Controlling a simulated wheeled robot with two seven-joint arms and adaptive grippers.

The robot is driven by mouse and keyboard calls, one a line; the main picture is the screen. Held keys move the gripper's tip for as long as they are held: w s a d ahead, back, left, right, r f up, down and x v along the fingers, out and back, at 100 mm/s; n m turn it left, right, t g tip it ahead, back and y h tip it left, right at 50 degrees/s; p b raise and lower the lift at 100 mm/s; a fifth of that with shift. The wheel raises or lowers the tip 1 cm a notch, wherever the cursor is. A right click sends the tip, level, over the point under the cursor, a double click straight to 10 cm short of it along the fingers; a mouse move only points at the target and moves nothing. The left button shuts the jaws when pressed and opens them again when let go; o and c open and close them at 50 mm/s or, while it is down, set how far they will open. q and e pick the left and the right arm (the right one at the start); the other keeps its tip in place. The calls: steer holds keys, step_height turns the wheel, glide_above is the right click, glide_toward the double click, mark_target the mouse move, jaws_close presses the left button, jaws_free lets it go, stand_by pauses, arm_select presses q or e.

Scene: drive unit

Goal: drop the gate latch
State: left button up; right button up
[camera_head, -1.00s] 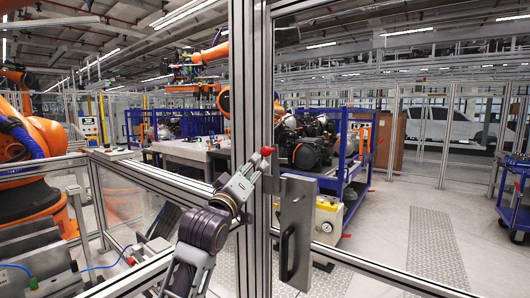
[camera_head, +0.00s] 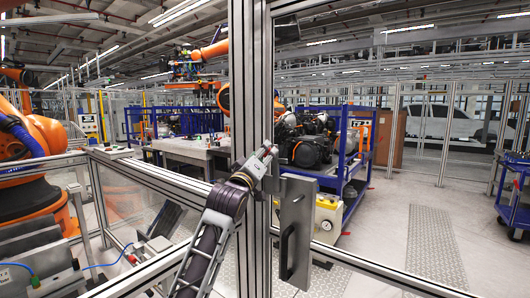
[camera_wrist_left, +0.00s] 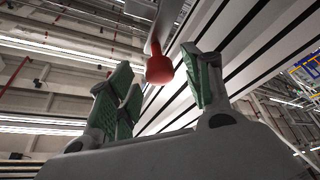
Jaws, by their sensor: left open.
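The gate latch shows in the left wrist view as a red knob (camera_wrist_left: 159,66) on the end of a grey bar (camera_wrist_left: 160,28). My left gripper (camera_head: 266,153) is at the aluminium gate post in the head view, in front of the knob and mostly hiding it. In the left wrist view the fingers of my left gripper (camera_wrist_left: 160,85) are open, with the knob in the gap beyond or between their tips. I cannot tell whether a finger touches it. A grey latch plate (camera_head: 297,215) with a dark handle (camera_head: 287,254) is fixed to the gate right of the post. My right gripper is not in view.
The tall post (camera_head: 250,80) stands close beside my left gripper. A fence rail (camera_head: 150,182) runs to the left and a lower gate rail (camera_head: 390,272) to the right. Beyond the fence are an orange robot (camera_head: 40,140) and a blue rack (camera_head: 350,150).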

arm_select(q)
steer(key=shift+x, duration=1.2)
jaws_close()
